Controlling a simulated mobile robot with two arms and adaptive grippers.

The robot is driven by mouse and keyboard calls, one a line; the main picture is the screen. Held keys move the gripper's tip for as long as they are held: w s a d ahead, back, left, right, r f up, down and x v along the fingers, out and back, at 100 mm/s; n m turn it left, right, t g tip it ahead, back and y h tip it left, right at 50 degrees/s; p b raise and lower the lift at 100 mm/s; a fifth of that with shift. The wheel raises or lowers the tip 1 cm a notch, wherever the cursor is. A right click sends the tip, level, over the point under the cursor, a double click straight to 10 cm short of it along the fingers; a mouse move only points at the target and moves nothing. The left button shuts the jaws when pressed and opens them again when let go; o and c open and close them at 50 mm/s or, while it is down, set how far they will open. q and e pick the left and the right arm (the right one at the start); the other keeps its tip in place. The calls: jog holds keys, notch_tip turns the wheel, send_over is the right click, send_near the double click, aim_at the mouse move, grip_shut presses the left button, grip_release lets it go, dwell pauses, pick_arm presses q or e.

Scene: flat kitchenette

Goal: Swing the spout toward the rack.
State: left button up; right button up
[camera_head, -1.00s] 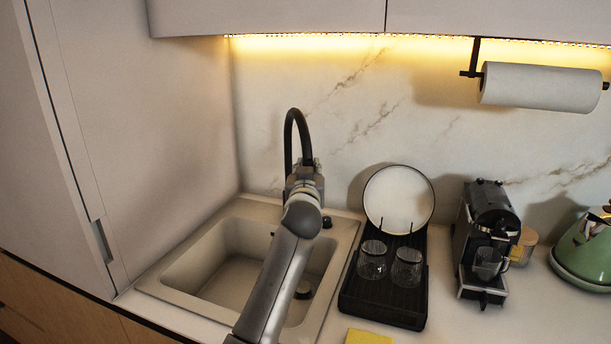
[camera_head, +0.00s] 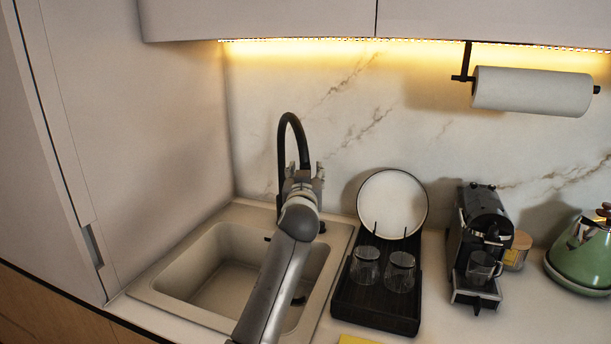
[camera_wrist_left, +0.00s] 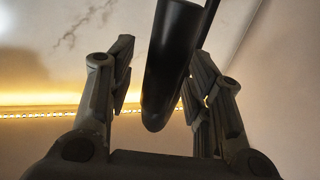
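The black faucet spout (camera_head: 291,117) arches up behind the sink, its free end coming down on the right. The drying rack (camera_head: 376,306) stands right of the sink, holding a plate and two glasses. My left gripper (camera_head: 304,171) is at the spout's hanging end. In the left wrist view, the spout (camera_wrist_left: 172,65) runs between the two spread fingers of my left gripper (camera_wrist_left: 163,85). The left finger is apart from it; contact with the right finger cannot be told. My forearm hides part of the sink and the faucet's lower part. My right gripper is not in view.
The beige sink (camera_head: 190,260) lies under my arm. A coffee machine (camera_head: 483,235) and a green kettle (camera_head: 585,255) stand right of the rack. A paper towel roll (camera_head: 530,91) hangs above. A tall cabinet wall (camera_head: 140,150) closes the left side.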

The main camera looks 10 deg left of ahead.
pick_arm(q)
jog(key=shift+f, duration=0.1)
jog(key=s+d, duration=0.1)
jog(key=s, duration=1.1)
jog(key=shift+d, duration=0.3)
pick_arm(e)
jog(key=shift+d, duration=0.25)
